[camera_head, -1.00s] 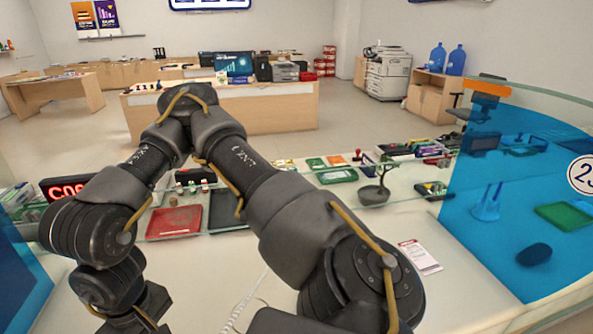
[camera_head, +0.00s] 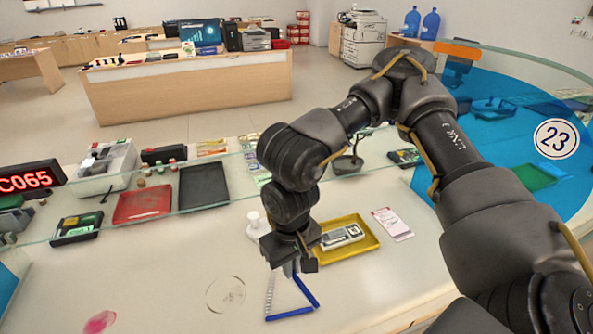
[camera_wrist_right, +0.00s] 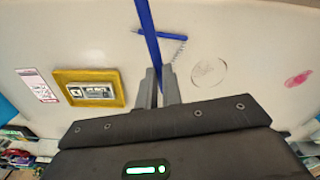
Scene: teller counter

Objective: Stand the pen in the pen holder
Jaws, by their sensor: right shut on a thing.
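The pen (camera_head: 305,290) is a slim blue stick. My right gripper (camera_head: 290,268) is shut on it above the counter, and the pen slants down to the right below the jaws. In the right wrist view the pen (camera_wrist_right: 147,30) runs from between the fingers (camera_wrist_right: 158,88) to the top edge. A small white stand (camera_head: 256,226), probably the pen holder, is just behind-left of the gripper, partly hidden. My left gripper is out of view.
A yellow tray (camera_head: 372,245) with a grey item is close right of the gripper. A white and red leaflet (camera_head: 393,224) lies beyond it. A glass edge crosses behind.

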